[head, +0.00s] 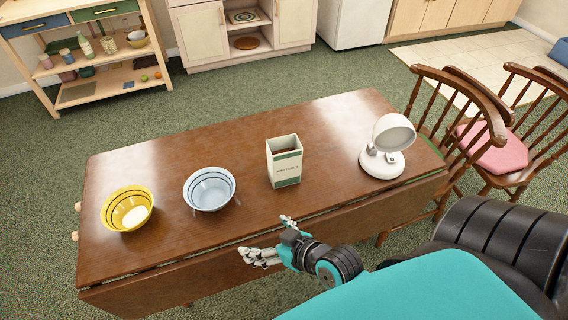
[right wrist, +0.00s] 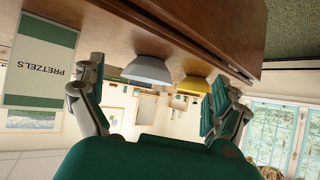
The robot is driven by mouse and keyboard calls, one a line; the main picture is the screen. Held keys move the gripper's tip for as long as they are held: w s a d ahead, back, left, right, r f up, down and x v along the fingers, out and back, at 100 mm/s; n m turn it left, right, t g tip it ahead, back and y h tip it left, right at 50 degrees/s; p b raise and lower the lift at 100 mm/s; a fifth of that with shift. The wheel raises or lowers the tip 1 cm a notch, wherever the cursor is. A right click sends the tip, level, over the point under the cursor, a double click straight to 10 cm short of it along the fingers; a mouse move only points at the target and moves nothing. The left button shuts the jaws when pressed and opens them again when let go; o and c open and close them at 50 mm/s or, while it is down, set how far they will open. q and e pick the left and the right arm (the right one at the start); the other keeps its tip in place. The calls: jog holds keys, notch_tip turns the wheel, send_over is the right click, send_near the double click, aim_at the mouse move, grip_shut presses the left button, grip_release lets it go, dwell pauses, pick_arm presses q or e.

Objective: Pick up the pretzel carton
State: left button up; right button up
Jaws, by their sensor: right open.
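The pretzel carton (head: 285,163) is a cream and green open-topped box standing upright on the wooden table (head: 330,130). It also shows at the left of the right wrist view (right wrist: 40,62), with the word PRETZELS on it. My right gripper (head: 270,238) is open and empty at the table's front edge, in front of the carton and a little to its left. In the right wrist view the fingers (right wrist: 155,110) are spread apart, and the carton is outside them, beyond the left finger. My left gripper is not in view.
A light blue bowl (head: 209,187) stands left of the carton, and a yellow bowl (head: 127,208) is farther left. A white lamp (head: 388,146) stands to the right. Wooden chairs (head: 450,120) are at the table's right end. The tabletop behind the carton is clear.

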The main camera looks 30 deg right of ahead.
jog(key=w+d+r+m+t+h, duration=0.2)
jog(key=d+m+t+h, duration=0.1)
jog(key=d+t, duration=0.2)
jog(key=m+t+h, duration=0.2)
jog(key=m+h, duration=0.1)
jog(key=h, duration=0.2)
send_near(287, 161)
jog(key=p+x, duration=0.2)
jog(key=x, duration=0.6)
jog(key=shift+w+d, duration=0.2)
jog(key=shift+w, duration=0.05)
jog(key=x, duration=0.4)
jog(key=shift+w+f+p, duration=0.2)
jog(key=shift+w+p, duration=0.1)
jog(key=shift+p, duration=0.1)
jog(key=shift+s, duration=0.1)
jog(key=c, duration=1)
